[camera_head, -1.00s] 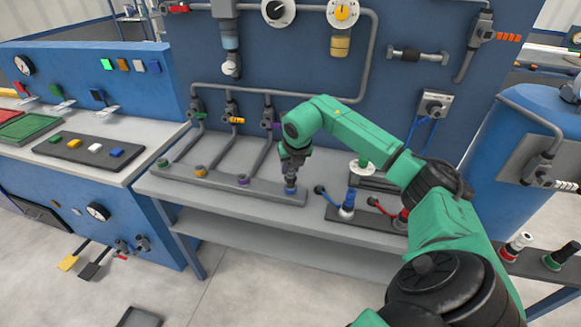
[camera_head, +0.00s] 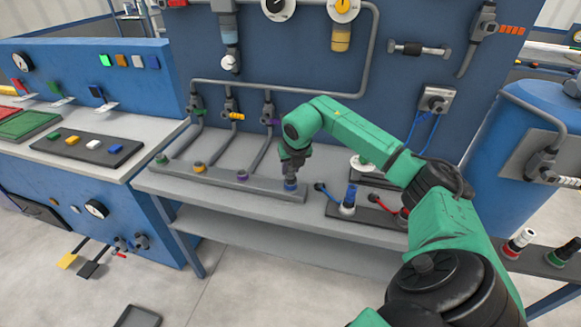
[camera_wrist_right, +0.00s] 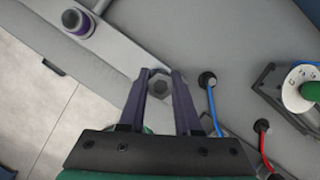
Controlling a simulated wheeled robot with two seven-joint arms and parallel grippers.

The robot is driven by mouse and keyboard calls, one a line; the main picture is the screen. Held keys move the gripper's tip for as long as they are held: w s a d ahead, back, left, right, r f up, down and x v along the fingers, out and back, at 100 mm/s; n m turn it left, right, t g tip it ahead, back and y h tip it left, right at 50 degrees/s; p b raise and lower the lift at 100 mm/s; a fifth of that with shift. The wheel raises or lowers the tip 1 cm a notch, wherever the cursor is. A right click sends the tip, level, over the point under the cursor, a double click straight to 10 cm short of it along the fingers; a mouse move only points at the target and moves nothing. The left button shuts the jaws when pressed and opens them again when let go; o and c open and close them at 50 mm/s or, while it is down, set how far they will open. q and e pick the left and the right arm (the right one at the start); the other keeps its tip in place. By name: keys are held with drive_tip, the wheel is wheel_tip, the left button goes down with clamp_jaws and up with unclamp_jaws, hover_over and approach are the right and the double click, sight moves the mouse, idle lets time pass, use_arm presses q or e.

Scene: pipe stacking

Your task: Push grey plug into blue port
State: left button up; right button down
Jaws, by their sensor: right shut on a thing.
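The blue port (camera_head: 290,186) is the rightmost port on the long grey rail on the bench. My right gripper (camera_head: 292,172) is right above it, pointing down, shut on the grey plug (camera_wrist_right: 160,87). In the right wrist view the plug shows as a grey hexagonal end between the two dark fingers (camera_wrist_right: 160,78). In the head view the plug's lower end is at the blue port, seemingly touching or partly in it; the exact depth cannot be told. In the wrist view the blue port is hidden beneath the plug and gripper. My left gripper is not in view.
The rail also has a purple port (camera_head: 242,176), a yellow port (camera_head: 199,167) and a green one (camera_head: 162,160), with grey pipes behind. To the right are a blue-topped connector (camera_head: 348,200) with a cable and a white round flange (camera_head: 363,163). The bench front edge is close.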

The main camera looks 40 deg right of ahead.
drive_tip(key=c, duration=0.5)
unclamp_jaws()
